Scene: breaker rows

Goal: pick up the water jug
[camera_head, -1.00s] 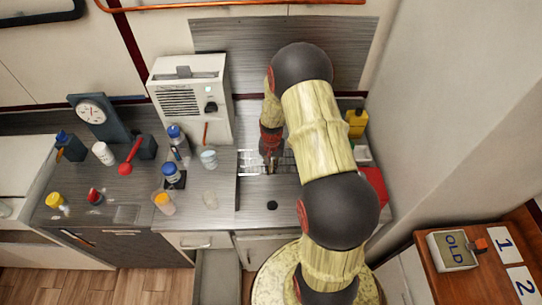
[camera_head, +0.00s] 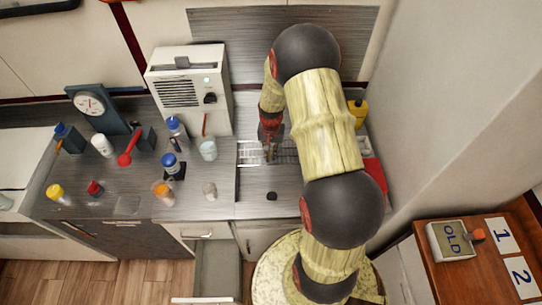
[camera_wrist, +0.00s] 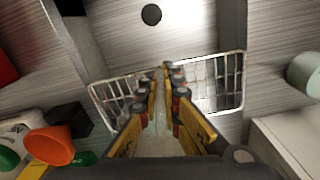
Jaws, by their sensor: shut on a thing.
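My gripper (camera_head: 270,152) hangs at the end of my arm over the sink, beside the wire rack. In the wrist view my gripper (camera_wrist: 160,78) points toward the wire rack, its two fingers close together. A pale, see-through thing shows between the fingers (camera_wrist: 160,140); it appears to be the water jug, held in the jaws. Its outline is mostly hidden by the fingers and gripper body. In the head view my arm and gripper hide it, so I cannot tell whether it touches anything below.
The wire rack (camera_head: 250,153) lies in the sink, with a dark drain (camera_head: 272,196) in front. A white appliance (camera_head: 187,92) and a clear cup (camera_head: 208,149) stand left. A yellow bottle (camera_head: 357,112) is at the right. A drawer (camera_head: 216,270) stands open below the counter.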

